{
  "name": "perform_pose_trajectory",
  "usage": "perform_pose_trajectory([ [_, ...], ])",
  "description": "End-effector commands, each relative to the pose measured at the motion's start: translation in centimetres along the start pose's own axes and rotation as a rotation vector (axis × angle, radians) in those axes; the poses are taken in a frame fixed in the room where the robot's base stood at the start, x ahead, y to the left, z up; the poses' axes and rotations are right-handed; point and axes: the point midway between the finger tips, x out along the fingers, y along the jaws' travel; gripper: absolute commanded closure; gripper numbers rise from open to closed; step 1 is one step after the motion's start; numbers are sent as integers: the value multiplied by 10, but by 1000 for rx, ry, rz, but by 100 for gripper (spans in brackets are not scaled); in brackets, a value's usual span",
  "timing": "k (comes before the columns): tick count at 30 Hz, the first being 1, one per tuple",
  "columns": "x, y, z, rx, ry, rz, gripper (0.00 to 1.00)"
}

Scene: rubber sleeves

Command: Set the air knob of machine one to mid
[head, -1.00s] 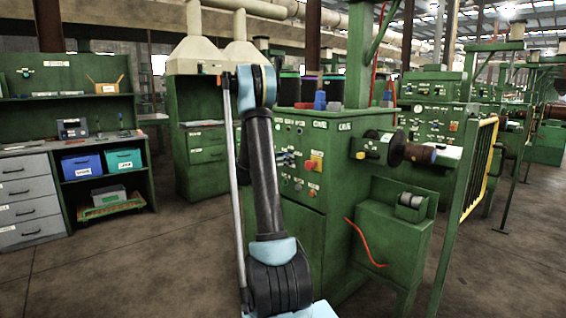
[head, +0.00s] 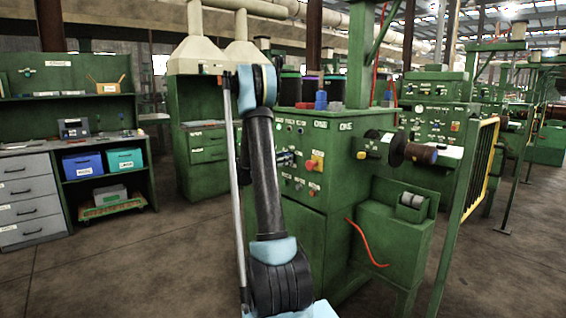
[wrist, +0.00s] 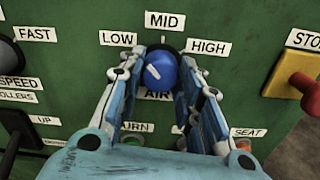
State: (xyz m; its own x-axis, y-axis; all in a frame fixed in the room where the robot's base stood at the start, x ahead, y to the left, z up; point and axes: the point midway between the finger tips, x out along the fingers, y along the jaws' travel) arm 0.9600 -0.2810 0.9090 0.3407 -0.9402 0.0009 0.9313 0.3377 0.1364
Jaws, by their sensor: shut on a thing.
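The blue air knob (wrist: 162,75) is on the green panel of the machine (head: 312,225), above a partly hidden AIR label. Labels LOW (wrist: 118,39), MID (wrist: 165,22) and HIGH (wrist: 208,47) surround it. Its white mark lies on the knob's left side and slants up and left, toward the LOW side. My gripper (wrist: 162,82) is shut on the knob, one finger on each side. In the head view my gripper (head: 286,159) is at the panel, where the knob is too small and covered to make out.
A yellow plate with a red stop knob (wrist: 303,88) sits to the right. A black knob under FAST (wrist: 34,34) and a dark lever are at the left. Small buttons lie below my fingers. A spool (head: 420,153) sticks out at the machine's right side.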

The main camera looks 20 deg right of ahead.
Motion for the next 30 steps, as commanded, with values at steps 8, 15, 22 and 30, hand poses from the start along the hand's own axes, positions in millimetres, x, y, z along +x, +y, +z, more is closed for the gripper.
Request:
perform_pose_trajectory([
  [8, 2, 0, 0, 235, 0, -2, 92],
  [15, 2, 0, 0, 444, 0, -3, 92],
  [22, 2, 0, 0, 601, 0, -3, 92],
  [30, 2, -1, 0, 707, 0, -4, 92],
])
